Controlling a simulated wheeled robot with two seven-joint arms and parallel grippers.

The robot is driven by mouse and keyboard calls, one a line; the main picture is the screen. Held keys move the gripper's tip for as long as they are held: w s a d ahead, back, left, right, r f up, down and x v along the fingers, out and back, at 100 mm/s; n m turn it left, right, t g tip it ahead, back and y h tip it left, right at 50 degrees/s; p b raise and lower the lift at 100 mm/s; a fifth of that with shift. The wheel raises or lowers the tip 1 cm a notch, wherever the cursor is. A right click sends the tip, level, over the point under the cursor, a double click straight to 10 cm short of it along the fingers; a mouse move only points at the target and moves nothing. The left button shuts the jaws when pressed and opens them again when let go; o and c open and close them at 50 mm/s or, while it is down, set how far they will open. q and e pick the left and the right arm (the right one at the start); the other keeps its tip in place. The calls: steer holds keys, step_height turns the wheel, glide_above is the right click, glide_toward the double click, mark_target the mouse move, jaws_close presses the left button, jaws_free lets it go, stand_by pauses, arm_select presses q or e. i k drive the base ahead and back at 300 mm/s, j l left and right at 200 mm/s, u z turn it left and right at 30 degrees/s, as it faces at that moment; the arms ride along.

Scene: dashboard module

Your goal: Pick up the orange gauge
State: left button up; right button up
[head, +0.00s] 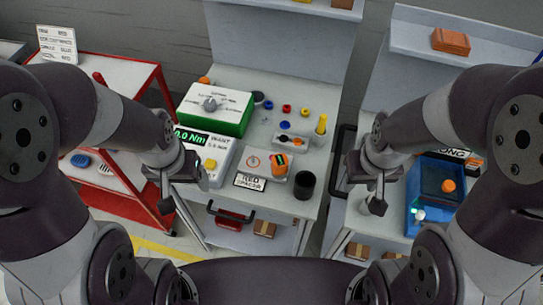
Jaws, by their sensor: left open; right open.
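The orange gauge (278,168) is a small orange cylinder with a dark face, standing on the grey worktable (322,150) near its front. It stands between a white placard and a black cup. My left gripper (174,192) is open and empty, left of the gauge by the table's left front corner. My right gripper (375,196) is open and empty, right of the gauge beyond the table's right edge. Both grippers are well apart from the gauge.
A grey meter box (217,160) is left of the gauge, with a green-and-white box (214,108) behind it. The black cup (305,184) stands close on the right. Small coloured parts and a yellow cone (321,124) lie behind. A blue bin (424,206) is at right.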

mark_target(279, 165)
steer(key=i+j+z, duration=0.1)
steer(key=j+z, duration=0.35)
steer(key=j, duration=0.75)
steer(key=z, duration=1.2)
